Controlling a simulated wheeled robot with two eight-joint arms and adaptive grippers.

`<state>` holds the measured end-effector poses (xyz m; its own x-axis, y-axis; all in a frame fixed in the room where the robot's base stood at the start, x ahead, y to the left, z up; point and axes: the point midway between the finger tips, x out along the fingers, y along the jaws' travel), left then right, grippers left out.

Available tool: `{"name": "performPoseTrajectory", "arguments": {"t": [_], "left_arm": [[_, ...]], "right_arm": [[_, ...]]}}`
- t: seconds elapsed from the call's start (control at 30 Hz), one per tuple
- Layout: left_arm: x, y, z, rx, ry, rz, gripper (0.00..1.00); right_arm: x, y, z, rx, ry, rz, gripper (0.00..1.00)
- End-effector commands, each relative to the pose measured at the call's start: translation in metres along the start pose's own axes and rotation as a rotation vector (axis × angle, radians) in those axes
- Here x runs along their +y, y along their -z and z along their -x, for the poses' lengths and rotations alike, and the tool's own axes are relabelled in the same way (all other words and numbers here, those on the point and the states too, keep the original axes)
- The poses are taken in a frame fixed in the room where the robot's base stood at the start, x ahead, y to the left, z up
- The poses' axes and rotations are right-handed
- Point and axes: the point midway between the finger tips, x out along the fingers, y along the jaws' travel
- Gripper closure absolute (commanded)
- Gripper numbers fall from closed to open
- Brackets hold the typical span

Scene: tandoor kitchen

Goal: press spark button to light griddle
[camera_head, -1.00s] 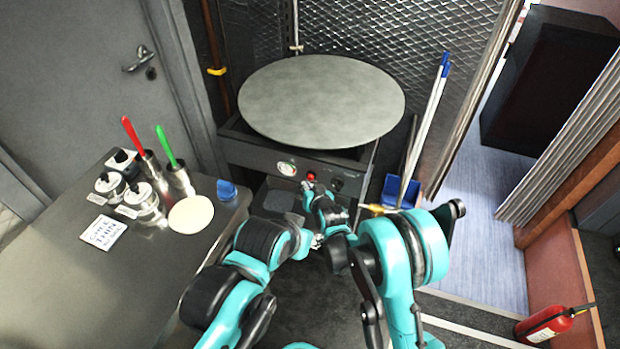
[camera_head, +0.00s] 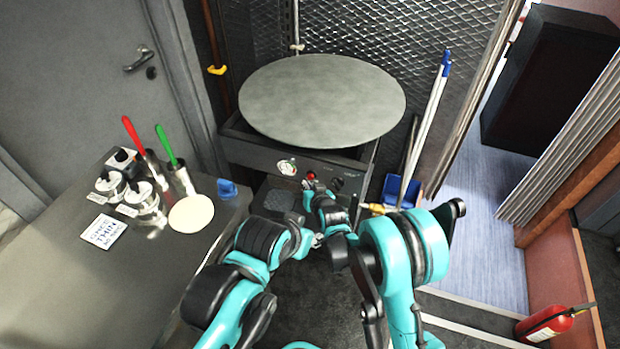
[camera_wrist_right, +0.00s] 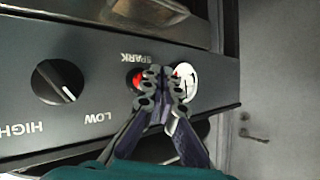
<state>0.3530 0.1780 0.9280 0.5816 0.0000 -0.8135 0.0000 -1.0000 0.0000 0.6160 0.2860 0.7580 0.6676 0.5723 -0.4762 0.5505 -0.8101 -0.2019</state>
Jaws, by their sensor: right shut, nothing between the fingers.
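The griddle (camera_head: 322,100) is a large round grey plate on a dark stand with a front control panel (camera_head: 250,157). The red spark button (camera_head: 311,175) sits on this panel; in the right wrist view the red button (camera_wrist_right: 136,78) shows below the word SPARK, partly covered by a finger. My right gripper (camera_head: 311,184) is shut and empty in front of the panel. In the right wrist view its fingertips (camera_wrist_right: 168,72) lie between the button and a white gauge (camera_wrist_right: 185,82); contact cannot be told. My left arm reaches in from the left; its gripper cannot be made out clearly.
A black knob (camera_wrist_right: 57,82) marked HIGH and LOW is beside the button. A steel counter (camera_head: 60,290) with containers, red and green handled tools and a pale disc (camera_head: 191,214) stands at left. A blue dustpan (camera_head: 401,190) and a fire extinguisher (camera_head: 548,325) are at right.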

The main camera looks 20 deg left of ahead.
Motion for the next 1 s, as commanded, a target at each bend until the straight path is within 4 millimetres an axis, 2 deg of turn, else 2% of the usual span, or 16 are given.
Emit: {"name": "performPoseTrajectory", "arguments": {"t": [1.0], "left_arm": [[0.0000, 0.0000, 0.0000, 0.000, 0.000, 0.000, 0.60]], "right_arm": [[0.0062, 0.0064, -0.0085, 0.000, 0.000, 0.000, 1.00]]}}
